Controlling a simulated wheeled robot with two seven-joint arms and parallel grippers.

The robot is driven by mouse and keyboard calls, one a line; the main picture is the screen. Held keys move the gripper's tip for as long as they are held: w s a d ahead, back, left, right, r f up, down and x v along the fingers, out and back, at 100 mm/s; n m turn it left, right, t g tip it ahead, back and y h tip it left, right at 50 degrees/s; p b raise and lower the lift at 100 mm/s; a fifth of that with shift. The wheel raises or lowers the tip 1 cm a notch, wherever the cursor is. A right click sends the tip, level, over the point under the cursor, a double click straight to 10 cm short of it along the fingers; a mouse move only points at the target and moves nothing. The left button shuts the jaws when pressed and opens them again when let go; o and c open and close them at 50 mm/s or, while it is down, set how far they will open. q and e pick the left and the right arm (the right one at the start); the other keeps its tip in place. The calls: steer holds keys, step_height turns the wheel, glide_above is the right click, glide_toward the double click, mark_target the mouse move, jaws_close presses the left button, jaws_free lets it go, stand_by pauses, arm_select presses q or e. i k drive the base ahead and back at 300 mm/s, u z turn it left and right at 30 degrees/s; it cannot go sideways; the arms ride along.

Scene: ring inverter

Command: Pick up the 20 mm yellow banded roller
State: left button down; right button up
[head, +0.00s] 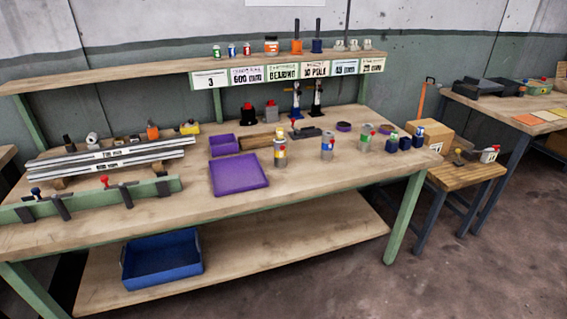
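Three upright grey cylinders with coloured bands stand on the workbench. The left cylinder (280,152) is just right of the purple tray and shows yellowish-green and red marks. The middle cylinder (327,146) shows blue and yellowish marks. The right cylinder (366,137) shows green and red marks. They are too small to read a size, and I cannot tell for sure which is the 20 mm yellow banded roller. Neither of my grippers is in view.
The workbench (310,192) has clear front wood. A purple tray (238,175), a smaller purple bin (224,145), long metal rails (110,158) and dark blue blocks (405,143) stand on it. A labelled shelf (160,68) overhangs the back. A blue crate (162,262) sits below.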

mark_target(279, 156)
steer(key=z, duration=0.65)
steer(key=i, duration=1.6)
steer(key=u, duration=0.5)
